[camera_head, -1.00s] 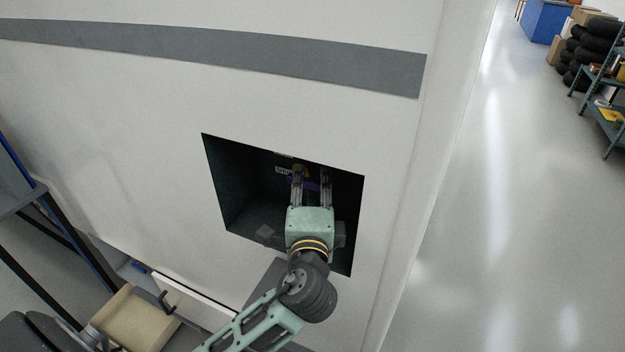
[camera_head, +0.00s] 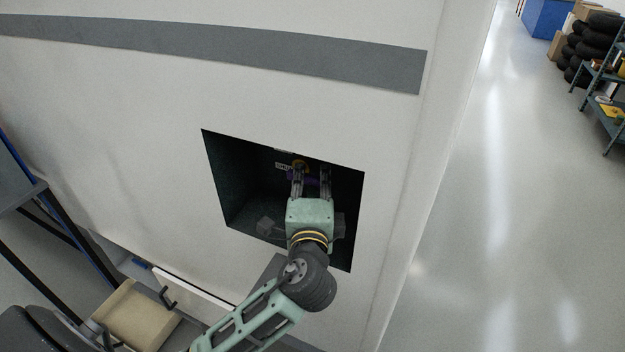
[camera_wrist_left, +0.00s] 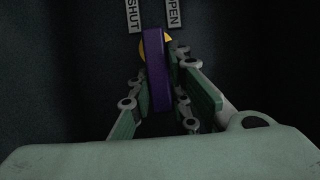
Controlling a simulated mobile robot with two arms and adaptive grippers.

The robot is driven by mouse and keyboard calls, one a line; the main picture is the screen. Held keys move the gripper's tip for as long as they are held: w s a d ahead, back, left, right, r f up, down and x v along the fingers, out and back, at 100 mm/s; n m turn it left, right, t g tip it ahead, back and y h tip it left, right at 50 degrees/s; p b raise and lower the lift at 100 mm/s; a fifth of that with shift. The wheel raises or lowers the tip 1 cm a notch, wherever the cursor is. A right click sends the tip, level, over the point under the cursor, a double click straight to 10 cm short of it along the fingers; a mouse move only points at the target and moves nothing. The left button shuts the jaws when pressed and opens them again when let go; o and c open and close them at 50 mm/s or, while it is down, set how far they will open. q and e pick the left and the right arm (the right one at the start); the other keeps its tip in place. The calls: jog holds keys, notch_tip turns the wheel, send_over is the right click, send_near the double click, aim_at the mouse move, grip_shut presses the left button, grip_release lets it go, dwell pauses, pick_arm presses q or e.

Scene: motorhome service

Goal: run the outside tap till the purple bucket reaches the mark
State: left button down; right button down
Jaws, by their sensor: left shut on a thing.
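My left gripper (camera_head: 311,178) reaches into a dark square recess (camera_head: 245,195) in the white vehicle wall. It is shut on a purple lever (camera_wrist_left: 157,75), which stands upright between the fingers in the left wrist view. A yellow round part (camera_wrist_left: 148,42) shows behind the lever. A "SHUT" label (camera_wrist_left: 133,14) is left of the lever's top and an "OPEN" label (camera_wrist_left: 175,12) is right of it. No purple bucket, water or mark is visible. My right gripper is not in view.
Clear floor (camera_head: 500,220) runs along the right, with a shelf rack (camera_head: 608,100) and stacked tyres (camera_head: 590,45) at the far right.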

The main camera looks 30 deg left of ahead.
pick_arm(q)
jog(key=shift+f, duration=0.2)
jog(key=shift+r, duration=0.15)
jog(key=n+p, duration=0.1)
jog(key=r+n+g+p, duration=0.1)
jog(key=p, duration=0.1)
jog(key=n+p, duration=0.1)
jog(key=shift+r+h+p, duration=0.3)
jog(key=shift+h+p, duration=0.1)
jog(key=shift+a+n+g+h+p, duration=0.15)
jog(key=shift+n+g+h+p, duration=0.2)
jog(key=shift+n+p, duration=0.35)
jog(key=shift+f, duration=0.1)
jog(key=c, duration=2.1)
grip_release()
jog(key=o, duration=0.5)
jog(key=shift+c, duration=0.2)
